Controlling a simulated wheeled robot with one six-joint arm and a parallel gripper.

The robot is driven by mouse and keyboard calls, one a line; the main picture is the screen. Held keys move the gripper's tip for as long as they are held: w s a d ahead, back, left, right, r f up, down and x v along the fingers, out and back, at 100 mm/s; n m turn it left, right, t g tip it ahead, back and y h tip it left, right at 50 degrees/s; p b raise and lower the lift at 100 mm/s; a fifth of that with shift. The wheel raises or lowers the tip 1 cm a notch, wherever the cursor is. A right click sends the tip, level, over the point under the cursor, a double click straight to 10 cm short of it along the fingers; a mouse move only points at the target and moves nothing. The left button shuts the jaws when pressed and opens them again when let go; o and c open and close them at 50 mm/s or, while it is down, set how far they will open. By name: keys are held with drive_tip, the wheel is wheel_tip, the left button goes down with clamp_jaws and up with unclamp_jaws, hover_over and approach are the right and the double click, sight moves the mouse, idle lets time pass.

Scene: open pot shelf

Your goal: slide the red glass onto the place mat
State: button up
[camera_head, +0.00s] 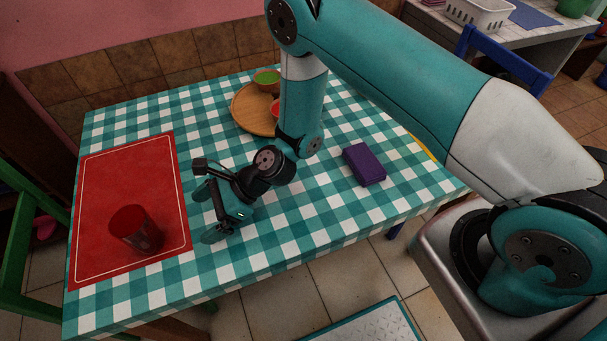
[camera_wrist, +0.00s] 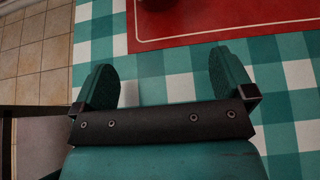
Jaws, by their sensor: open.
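The red glass (camera_head: 137,229) stands upright on the red place mat (camera_head: 130,180), near the mat's front right part in the head view. My gripper (camera_head: 205,212) is to the right of the glass, apart from it, low over the checked cloth by the mat's right edge. Its jaws are open and nothing is between them. In the wrist view, my gripper (camera_wrist: 165,80) shows two spread fingers over the cloth. The mat's border (camera_wrist: 225,30) lies ahead of them. Only the base of the red glass (camera_wrist: 156,4) shows at the top edge there.
A round wooden board (camera_head: 247,112) with a bowl of green contents (camera_head: 266,78) and a red item is at the back of the table. A purple block (camera_head: 364,164) lies right of my gripper. The cloth at front centre (camera_head: 270,240) is clear.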

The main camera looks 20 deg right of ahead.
drive_tip(key=d, duration=1.8)
drive_tip(key=shift+s, duration=0.3)
